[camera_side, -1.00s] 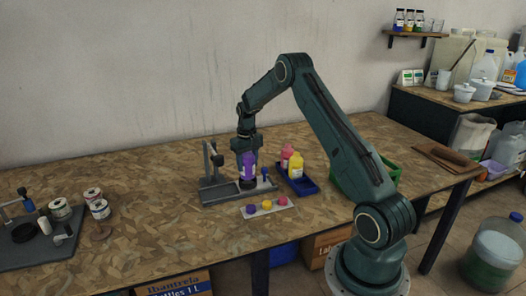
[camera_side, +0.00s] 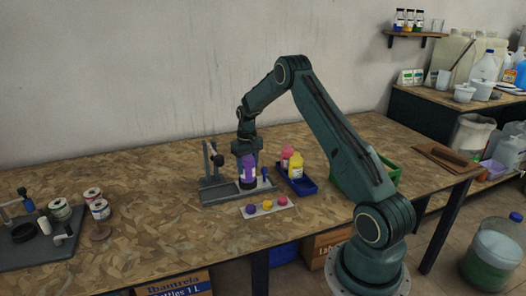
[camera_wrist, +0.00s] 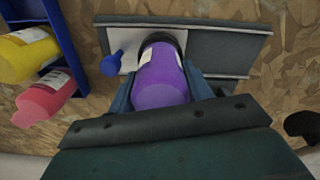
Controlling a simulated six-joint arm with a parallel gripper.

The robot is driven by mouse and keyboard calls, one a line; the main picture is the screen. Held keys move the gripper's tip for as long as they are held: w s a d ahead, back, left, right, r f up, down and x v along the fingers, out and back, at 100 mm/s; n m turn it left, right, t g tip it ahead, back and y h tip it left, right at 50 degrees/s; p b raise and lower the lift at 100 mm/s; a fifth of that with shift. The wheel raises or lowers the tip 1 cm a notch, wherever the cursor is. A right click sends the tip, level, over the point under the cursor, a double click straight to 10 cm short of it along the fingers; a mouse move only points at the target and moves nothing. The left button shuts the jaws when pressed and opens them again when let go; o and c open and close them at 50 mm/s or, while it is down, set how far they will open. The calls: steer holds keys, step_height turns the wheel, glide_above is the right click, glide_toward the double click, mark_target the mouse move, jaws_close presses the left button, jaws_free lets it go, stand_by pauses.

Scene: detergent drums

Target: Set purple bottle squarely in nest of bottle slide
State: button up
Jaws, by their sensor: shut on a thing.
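The purple bottle (camera_side: 248,171) stands about upright at the bottle slide (camera_side: 222,194) in the side view. My gripper (camera_side: 249,148) is above it, with its jaws around the upper part of the bottle. In the wrist view the purple bottle (camera_wrist: 161,82) sits between the two jaws (camera_wrist: 160,95), which are shut on it. Its far end meets the dark round nest (camera_wrist: 176,37) on the slide's grey plate (camera_wrist: 220,50). The bottle hides most of the nest, so I cannot tell whether it is fully seated and square.
A blue tray (camera_side: 307,188) with a yellow bottle (camera_side: 295,166) and a pink bottle (camera_side: 287,153) stands right of the slide. A strip with coloured caps (camera_side: 267,207) lies in front. A blue-handled piece (camera_wrist: 112,62) is close beside the nest. The slide's upright post (camera_side: 208,160) stands left.

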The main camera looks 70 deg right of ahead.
steer(key=shift+f, duration=1.1)
stand_by(0.5)
stand_by(0.3)
steer(key=o, duration=1.6)
steer(key=shift+d, duration=0.1)
steer(key=shift+r, duration=0.15)
steer(key=shift+s+d+r, duration=0.1)
steer(key=shift+r, duration=3.5)
steer(key=shift+a, duration=0.2)
